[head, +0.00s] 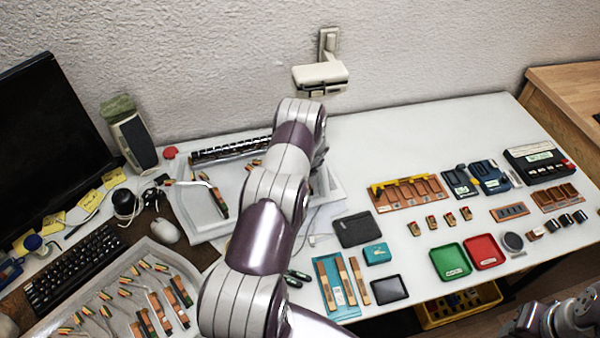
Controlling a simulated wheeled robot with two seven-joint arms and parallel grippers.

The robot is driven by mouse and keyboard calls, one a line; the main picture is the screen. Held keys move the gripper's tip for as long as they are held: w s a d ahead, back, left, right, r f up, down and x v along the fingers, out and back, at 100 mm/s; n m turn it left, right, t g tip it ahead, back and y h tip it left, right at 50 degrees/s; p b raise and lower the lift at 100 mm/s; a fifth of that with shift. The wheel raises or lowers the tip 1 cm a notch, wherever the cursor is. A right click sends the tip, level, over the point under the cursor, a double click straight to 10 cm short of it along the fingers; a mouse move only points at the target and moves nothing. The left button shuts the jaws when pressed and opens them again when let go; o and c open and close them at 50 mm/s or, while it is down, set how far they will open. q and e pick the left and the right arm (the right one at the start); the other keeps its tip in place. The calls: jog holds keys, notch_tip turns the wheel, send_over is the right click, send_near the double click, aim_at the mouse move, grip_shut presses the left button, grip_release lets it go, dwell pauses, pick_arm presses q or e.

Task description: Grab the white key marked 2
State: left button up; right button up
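I cannot make out a white key marked 2; no number is readable on any key-like part. Several long wooden strips (352,279) with pale stretches lie on and beside a teal mat (340,300) right of my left arm. My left arm rises through the middle and bends down over a white tray (212,232) at the back. Its gripper is hidden behind the arm. The end of my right arm (535,320) shows at the bottom right corner, low and away from the strips; its fingers cannot be made out.
A grey tray (60,322) of hammer-like parts stands front left, near a keyboard (75,268) and monitor (50,150). The table's back right is clear.

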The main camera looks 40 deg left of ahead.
pick_arm(q)
jog(key=shift+a+f, duration=0.15)
jog(key=shift+a, duration=0.15)
jog(key=shift+d, duration=0.15)
jog(key=shift+s, duration=0.1)
grip_shut()
